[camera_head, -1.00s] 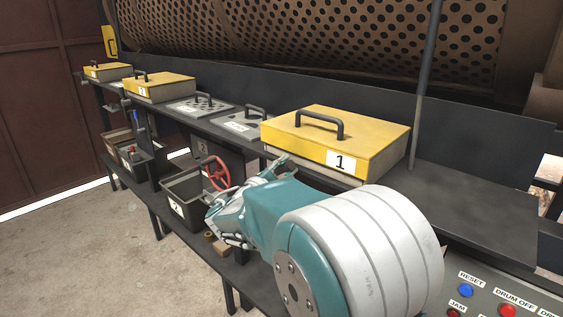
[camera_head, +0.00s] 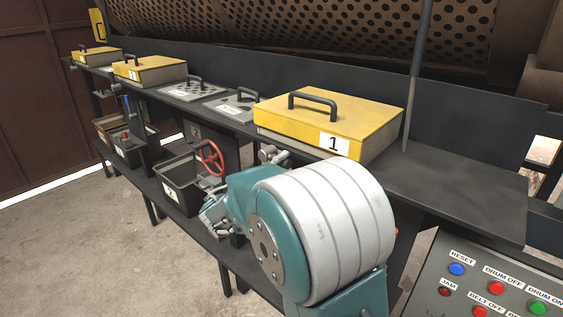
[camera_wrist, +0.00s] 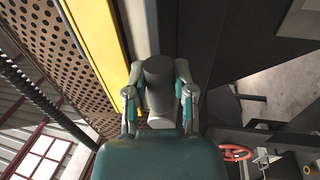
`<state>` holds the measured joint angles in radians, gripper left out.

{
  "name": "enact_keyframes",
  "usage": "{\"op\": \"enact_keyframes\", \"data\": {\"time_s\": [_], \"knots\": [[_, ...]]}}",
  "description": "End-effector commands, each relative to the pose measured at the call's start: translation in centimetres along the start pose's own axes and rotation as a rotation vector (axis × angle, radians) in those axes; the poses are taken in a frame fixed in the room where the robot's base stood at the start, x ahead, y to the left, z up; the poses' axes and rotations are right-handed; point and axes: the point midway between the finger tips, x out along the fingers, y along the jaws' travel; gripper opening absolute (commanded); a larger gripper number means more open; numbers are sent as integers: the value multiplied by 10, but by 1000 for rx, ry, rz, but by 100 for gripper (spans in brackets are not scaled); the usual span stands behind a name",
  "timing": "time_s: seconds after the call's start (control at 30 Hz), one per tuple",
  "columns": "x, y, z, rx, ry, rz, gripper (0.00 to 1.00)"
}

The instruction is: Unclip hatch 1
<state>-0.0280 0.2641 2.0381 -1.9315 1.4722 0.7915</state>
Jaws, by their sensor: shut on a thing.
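Hatch 1 (camera_head: 350,118) is a yellow lid with a black handle (camera_head: 316,102) and a "1" label, lying flat and closed on the dark ledge. In the wrist view its yellow edge (camera_wrist: 98,40) runs along the left. My gripper (camera_wrist: 159,95) is just in front of the hatch, its two fingers on either side of a dark, rounded clip (camera_wrist: 158,78) and shut on it. The clip's pale lower end shows between the fingers. In the head view my arm hides the clip and most of the gripper.
A control panel (camera_head: 490,285) with buttons is at the lower right. A red valve wheel (camera_head: 211,157) and a dark bin (camera_head: 178,185) are left of my arm. Other yellow hatches (camera_head: 150,70) line the ledge to the left. The perforated drum (camera_head: 300,30) is behind.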

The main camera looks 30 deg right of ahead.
Motion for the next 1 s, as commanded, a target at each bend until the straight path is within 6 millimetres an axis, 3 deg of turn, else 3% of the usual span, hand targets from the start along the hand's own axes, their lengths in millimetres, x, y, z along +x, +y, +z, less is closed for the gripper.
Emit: {"op": "enact_keyframes", "data": {"time_s": [0.4, 0.43, 0.5, 0.87, 1.0], "knots": [[0, -5, 1, 2, -4, -8, 0], [0, -5, 1, 2, -4, -9, 37], [0, -4, 1, 1, -3, -8, 68], [-2, -2, 0, 4, -2, -2, 68], [-13, -1, -2, 4, 1, -1, 68]]}}
